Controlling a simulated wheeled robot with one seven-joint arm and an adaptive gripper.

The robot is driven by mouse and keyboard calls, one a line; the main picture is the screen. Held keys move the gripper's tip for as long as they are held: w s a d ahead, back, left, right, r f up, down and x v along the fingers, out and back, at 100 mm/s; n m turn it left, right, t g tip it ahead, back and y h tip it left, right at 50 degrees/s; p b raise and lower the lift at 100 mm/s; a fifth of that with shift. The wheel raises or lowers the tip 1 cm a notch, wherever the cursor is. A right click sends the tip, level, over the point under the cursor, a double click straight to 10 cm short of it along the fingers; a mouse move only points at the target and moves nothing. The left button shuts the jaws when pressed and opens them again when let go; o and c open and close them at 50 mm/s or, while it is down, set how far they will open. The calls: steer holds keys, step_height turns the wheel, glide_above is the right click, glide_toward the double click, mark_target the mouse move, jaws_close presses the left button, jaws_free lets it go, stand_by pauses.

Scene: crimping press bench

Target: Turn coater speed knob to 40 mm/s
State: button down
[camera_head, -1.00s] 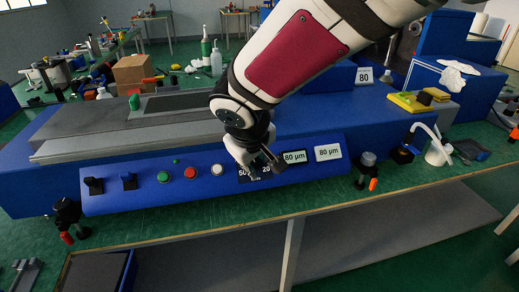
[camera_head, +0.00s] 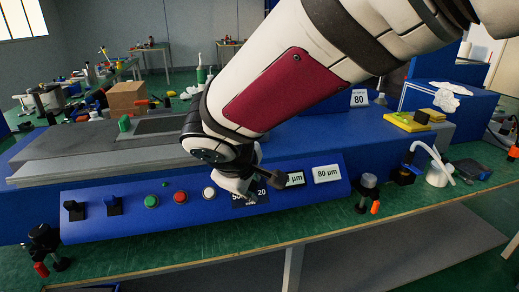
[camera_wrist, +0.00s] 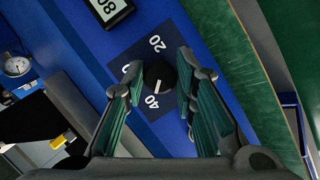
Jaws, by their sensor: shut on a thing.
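The coater speed knob (camera_wrist: 159,74) is a round black knob with a white pointer line. It sits on a dark dial plate (camera_wrist: 171,112) with white numbers. In the wrist view the pointer faces the 40 mark, and 20 shows at the opposite side. A mark at the left is partly covered by a finger. My gripper (camera_wrist: 160,72) is shut on the knob, with one finger on each side. In the head view my gripper (camera_head: 256,188) is at the dial on the sloped blue front panel, and its fingers hide the knob.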

steer(key=c, duration=1.3)
jaws_free()
steer(key=shift+r, duration=0.1)
steer(key=v, duration=1.1)
steer(key=shift+s+r, duration=0.3)
steer(key=shift+a, duration=0.1)
